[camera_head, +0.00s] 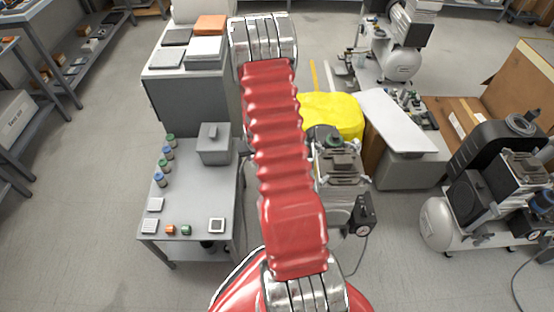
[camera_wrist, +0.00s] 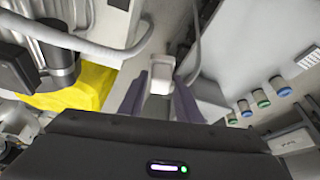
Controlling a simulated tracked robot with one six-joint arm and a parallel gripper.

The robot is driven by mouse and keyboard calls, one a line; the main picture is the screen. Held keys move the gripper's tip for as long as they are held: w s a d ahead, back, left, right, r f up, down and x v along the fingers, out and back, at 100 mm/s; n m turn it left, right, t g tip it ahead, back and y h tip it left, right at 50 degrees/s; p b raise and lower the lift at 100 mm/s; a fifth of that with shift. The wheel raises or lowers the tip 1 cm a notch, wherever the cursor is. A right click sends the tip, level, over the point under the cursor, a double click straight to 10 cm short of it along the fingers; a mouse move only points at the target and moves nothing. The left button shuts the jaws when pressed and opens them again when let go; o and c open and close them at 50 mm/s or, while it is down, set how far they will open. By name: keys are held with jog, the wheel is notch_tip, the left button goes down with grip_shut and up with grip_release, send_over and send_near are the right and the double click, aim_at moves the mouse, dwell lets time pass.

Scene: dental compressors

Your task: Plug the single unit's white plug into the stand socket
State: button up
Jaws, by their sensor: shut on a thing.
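In the wrist view, my gripper (camera_wrist: 160,92) has its two purple fingers on either side of a small white plug (camera_wrist: 161,72), which it grips. In the head view my red arm hides the gripper and the plug. The single compressor unit (camera_head: 340,170) stands right of my arm, and a thin dark cable (camera_head: 361,257) hangs beside it. A grey table (camera_head: 190,200) stands left of my arm and bears a grey box (camera_head: 214,148) with a raised part on top. I cannot make out the stand socket for certain in either view.
Several small bottles (camera_head: 163,166) and small pads stand on the grey table's left and front. A yellow cover (camera_head: 332,112) lies behind the unit. A larger compressor (camera_head: 480,190) stands at right. Floor is free in front of the table.

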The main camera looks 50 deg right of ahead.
jog(key=w+a+r+n+y, duration=0.1)
jog(key=w+a+r+n, duration=0.1)
jog(key=w+a+r, duration=0.5)
jog(key=w+a+r+n, duration=0.2)
jog(key=a+r, duration=0.4)
jog(key=a, duration=0.3)
jog(key=a+r+n+y, duration=0.1)
jog(key=a+r, duration=0.5)
jog(key=a, duration=0.3)
jog(key=a+r+n, duration=0.2)
jog(key=a+r, duration=0.4)
jog(key=a, duration=0.4)
jog(key=shift+t+y, duration=0.4)
